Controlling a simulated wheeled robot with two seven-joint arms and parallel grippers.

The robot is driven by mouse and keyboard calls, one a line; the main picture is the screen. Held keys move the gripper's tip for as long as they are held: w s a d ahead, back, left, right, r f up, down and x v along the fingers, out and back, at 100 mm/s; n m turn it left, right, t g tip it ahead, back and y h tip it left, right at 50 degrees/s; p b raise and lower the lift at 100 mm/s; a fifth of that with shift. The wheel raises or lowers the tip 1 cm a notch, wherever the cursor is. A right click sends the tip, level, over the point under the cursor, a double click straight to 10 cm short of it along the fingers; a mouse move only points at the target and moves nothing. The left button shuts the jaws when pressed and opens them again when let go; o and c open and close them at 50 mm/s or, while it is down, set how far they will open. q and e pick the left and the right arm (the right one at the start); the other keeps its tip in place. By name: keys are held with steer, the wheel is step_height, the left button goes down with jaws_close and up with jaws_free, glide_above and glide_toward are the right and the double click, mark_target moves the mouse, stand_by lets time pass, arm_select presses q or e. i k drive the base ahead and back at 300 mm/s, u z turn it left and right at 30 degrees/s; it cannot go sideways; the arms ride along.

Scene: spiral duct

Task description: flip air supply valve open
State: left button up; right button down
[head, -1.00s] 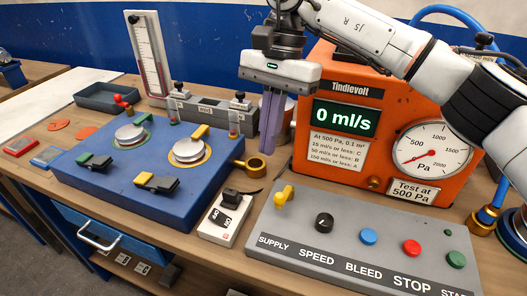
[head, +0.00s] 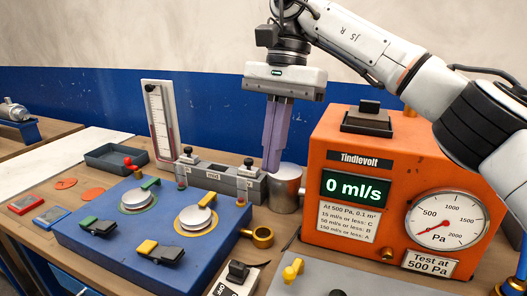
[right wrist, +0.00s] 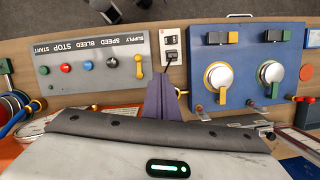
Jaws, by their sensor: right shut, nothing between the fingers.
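The grey control panel (head: 335,284) is at the bottom of the head view, partly cut off. Its yellow supply lever (head: 293,269) is at the panel's back left corner. In the right wrist view the yellow lever (right wrist: 138,66) lies beside the upside-down SUPPLY label, pointing toward it. My right gripper (head: 270,168) hangs fingers down in the head view, shut and empty, raised behind the lever and apart from it. Its purple fingers (right wrist: 167,82) show in the right wrist view, just right of the lever in the picture. My left gripper is out of view.
A blue valve box (head: 110,232), a grey block (head: 222,178) and a metal cylinder (head: 286,190) are close by. A switch block (right wrist: 172,45) adjoins the panel.

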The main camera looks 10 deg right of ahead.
mark_target(289, 274)
steer(key=k, duration=1)
